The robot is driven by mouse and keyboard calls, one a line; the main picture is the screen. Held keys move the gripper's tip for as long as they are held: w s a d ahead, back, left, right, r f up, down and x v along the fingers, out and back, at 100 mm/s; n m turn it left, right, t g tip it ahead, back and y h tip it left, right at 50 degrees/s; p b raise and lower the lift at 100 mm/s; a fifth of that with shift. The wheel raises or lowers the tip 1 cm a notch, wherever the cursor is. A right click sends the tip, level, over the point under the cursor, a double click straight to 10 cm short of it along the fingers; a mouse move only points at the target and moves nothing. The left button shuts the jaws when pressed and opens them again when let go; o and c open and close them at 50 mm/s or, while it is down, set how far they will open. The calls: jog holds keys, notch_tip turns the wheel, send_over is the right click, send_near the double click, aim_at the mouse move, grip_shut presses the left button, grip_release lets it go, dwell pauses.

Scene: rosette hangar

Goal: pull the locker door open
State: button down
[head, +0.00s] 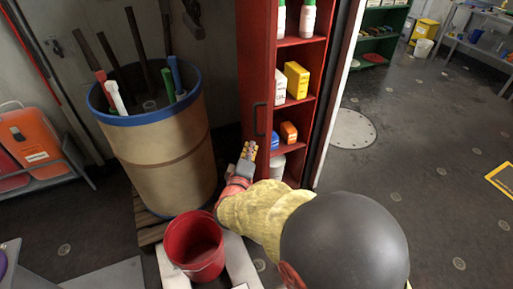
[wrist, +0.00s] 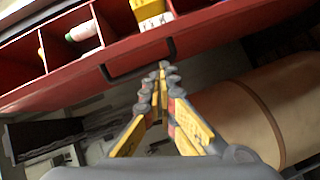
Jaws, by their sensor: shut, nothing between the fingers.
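The locker (head: 301,41) is tall and red, and its shelves with bottles and boxes are exposed in the head view. A red panel (head: 254,60) with a dark bar handle (head: 258,118) stands along the left of the shelves; I take it as the locker door. The handle also shows in the wrist view (wrist: 138,64), on the red panel below the compartments. My gripper (head: 249,147) is shut and empty, close to the handle's lower end. In the wrist view its fingertips (wrist: 162,67) lie near the handle's right end; I cannot tell whether they touch it.
A tan drum (head: 160,155) with a blue rim and several tools stands left of the locker on a wooden pallet (head: 150,222). A red bucket (head: 192,246) stands in front. An orange case (head: 28,138) sits at the far left.

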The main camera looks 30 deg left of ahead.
jog(key=s+a+f+n+t, duration=0.2)
jog(key=s+a+f, duration=0.1)
jog(key=s+f, duration=0.2)
jog(key=w+d+h+b, duration=0.1)
jog(key=w+b, duration=0.4)
jog(key=w, duration=0.6)
jog(key=shift+w+d, duration=0.15)
jog(key=shift+d, duration=0.25)
